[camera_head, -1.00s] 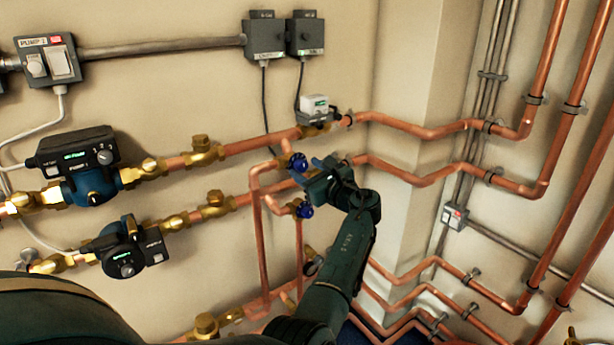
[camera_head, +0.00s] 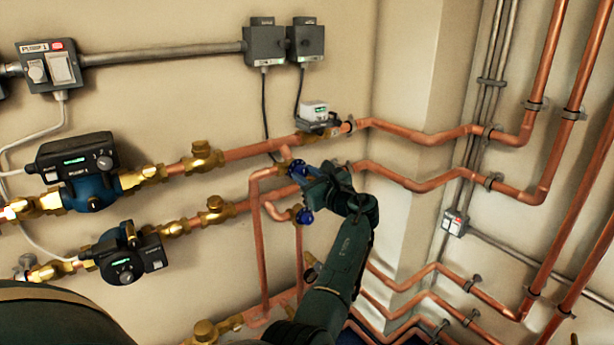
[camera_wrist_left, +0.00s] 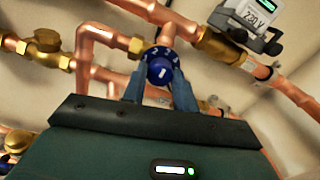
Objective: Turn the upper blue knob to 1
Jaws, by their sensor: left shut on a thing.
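The upper blue knob (camera_head: 298,168) sits on a copper pipe branch at the middle of the manifold. In the left wrist view the blue knob (camera_wrist_left: 161,70) faces me, with white numbers on its rim and a white bar on its face. My left gripper (camera_head: 306,172) reaches it from the right, and its fingers (camera_wrist_left: 158,88) stand on both sides of the knob, shut on it. The number at the setting mark is too small to read surely. The lower blue knob (camera_head: 304,216) is just below. My right gripper is not in view.
Copper pipes (camera_head: 255,230) run around the knobs and along the wall. A grey actuator box (camera_wrist_left: 250,18) labelled 230 V is above right of the knob. Two pumps (camera_head: 88,175) are at the left. Open space lies in front of the wall.

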